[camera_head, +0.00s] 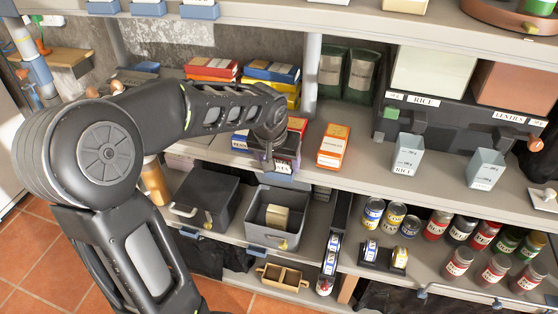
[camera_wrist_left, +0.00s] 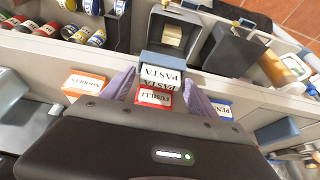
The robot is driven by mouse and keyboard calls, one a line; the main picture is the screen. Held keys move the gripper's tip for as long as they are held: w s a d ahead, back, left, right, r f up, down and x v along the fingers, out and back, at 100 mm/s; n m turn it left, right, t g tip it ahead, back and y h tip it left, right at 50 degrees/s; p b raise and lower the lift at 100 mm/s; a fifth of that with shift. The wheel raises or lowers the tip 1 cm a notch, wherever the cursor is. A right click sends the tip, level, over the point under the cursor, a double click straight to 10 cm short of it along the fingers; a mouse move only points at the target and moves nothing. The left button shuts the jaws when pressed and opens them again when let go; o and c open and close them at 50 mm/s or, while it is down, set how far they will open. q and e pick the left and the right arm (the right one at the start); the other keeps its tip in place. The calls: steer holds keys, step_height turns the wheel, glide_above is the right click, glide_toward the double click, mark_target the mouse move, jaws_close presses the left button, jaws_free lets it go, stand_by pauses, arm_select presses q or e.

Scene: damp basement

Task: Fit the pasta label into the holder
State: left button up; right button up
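The white pasta label (camera_wrist_left: 163,76) shows in the left wrist view against the blue holder (camera_wrist_left: 165,60) on the shelf's front edge. A second line of PASTA print shows just below it. In the head view the blue holder (camera_head: 281,181) is below my left gripper (camera_head: 278,153), which partly covers the label. In the left wrist view the fingers of my left gripper (camera_wrist_left: 162,82) lie on either side of the label. I cannot tell whether they press on it, or how deep the label sits in the holder. My right gripper is not in view.
A red fusilli box (camera_wrist_left: 153,97) stands right behind the label. An orange box (camera_head: 334,145) stands to its right on the shelf. Cans (camera_head: 373,213) stand at lower right.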

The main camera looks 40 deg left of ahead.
arm_select(q)
steer(key=shift+o, duration=0.4)
steer(key=shift+r, duration=0.2)
steer(key=v, duration=1.2)
steer(key=shift+b, duration=0.4)
steer(key=shift+f, duration=0.1)
